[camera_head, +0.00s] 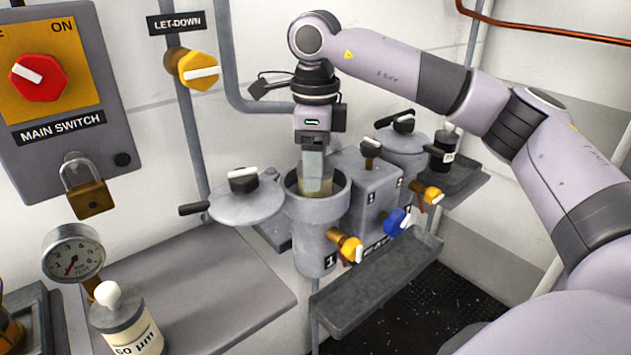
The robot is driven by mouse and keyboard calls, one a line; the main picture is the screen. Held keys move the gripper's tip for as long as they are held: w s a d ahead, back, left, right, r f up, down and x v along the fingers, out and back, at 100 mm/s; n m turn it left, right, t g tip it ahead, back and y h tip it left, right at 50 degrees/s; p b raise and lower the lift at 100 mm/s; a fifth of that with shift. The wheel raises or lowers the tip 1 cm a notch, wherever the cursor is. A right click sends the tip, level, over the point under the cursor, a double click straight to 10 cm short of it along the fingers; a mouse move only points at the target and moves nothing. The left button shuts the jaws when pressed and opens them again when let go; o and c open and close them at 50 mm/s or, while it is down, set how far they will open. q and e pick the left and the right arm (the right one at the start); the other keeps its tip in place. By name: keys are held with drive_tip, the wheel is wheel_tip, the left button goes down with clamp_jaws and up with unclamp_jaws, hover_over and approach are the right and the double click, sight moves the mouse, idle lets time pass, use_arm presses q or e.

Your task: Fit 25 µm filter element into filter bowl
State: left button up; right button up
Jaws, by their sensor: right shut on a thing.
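My right gripper (314,170) points down into the open mouth of the grey filter bowl marked 1 (317,248). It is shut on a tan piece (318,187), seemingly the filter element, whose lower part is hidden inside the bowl. I cannot read a 25 µm marking on it, nor tell whether it touches the bottom. The bowl's round lid (245,205) with a black-and-white knob is swung out to the left. My left gripper is not in view.
A second bowl with its lid on (402,145) stands right of the valve block (368,190). A grey drip tray (380,280) lies in front. A labelled µm canister (127,325) stands on the left shelf (215,290), and a dark one (442,150) at the right.

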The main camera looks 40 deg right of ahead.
wheel_tip(320, 180, down, 4)
drive_tip(key=shift+r, duration=0.25)
drive_tip(key=shift+f+b, duration=0.3)
drive_tip(key=shift+f, duration=0.15)
drive_tip(key=shift+s+f, duration=0.1)
drive_tip(key=shift+f, duration=0.05)
drive_tip(key=o, duration=1.2)
drive_tip(key=shift+f, duration=0.15)
